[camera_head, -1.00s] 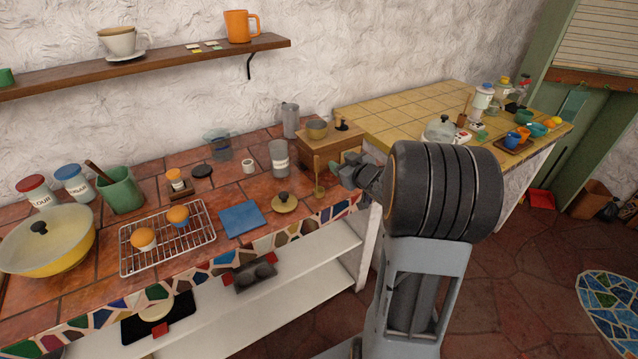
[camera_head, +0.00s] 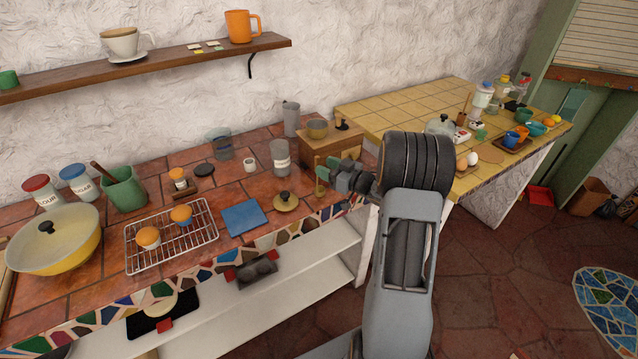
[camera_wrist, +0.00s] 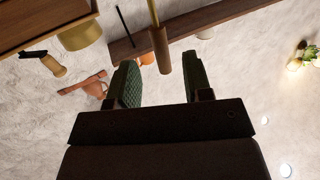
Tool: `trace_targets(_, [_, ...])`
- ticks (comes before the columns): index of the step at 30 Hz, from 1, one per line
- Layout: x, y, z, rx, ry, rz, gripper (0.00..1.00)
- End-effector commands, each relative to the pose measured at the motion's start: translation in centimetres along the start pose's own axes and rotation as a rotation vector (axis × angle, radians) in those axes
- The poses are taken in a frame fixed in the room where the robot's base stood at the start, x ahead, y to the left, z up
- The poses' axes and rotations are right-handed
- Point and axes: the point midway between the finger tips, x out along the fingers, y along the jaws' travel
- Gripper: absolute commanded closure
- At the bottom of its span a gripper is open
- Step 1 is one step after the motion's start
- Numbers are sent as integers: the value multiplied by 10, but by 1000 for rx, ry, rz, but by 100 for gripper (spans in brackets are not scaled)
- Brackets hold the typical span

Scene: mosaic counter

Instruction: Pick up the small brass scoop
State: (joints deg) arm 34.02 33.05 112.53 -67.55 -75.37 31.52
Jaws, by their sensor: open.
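The brass scoop (camera_wrist: 160,50) shows in the wrist view as a thick handle end with a thin brass rod (camera_wrist: 154,13) running out of the top of the picture. In the head view a small part of the scoop (camera_head: 320,191) shows at the front of the counter, beside the wooden box. My gripper (camera_head: 324,180) is close in front of it there. In the wrist view the green-padded fingers of my gripper (camera_wrist: 160,80) are open, and the handle end lies between and slightly beyond their tips. I cannot tell whether they touch. The scoop's bowl is not clear.
The wooden box (camera_head: 345,142) with a brass bowl (camera_head: 317,129) on it stands just behind. A wall shelf (camera_head: 150,68) runs above.

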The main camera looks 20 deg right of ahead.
Motion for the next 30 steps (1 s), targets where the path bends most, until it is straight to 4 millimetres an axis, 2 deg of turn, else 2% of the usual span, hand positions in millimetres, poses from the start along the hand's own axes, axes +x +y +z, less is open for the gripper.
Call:
trace_targets(5, [9,-1,-1,0,-1,-2,54])
trace_targets(15, [51,-3,1,-1,0,-2,54])
trace_targets(26, [57,-2,2,-1,-1,1,54])
trace_targets(30, [57,-2,2,-1,0,0,68])
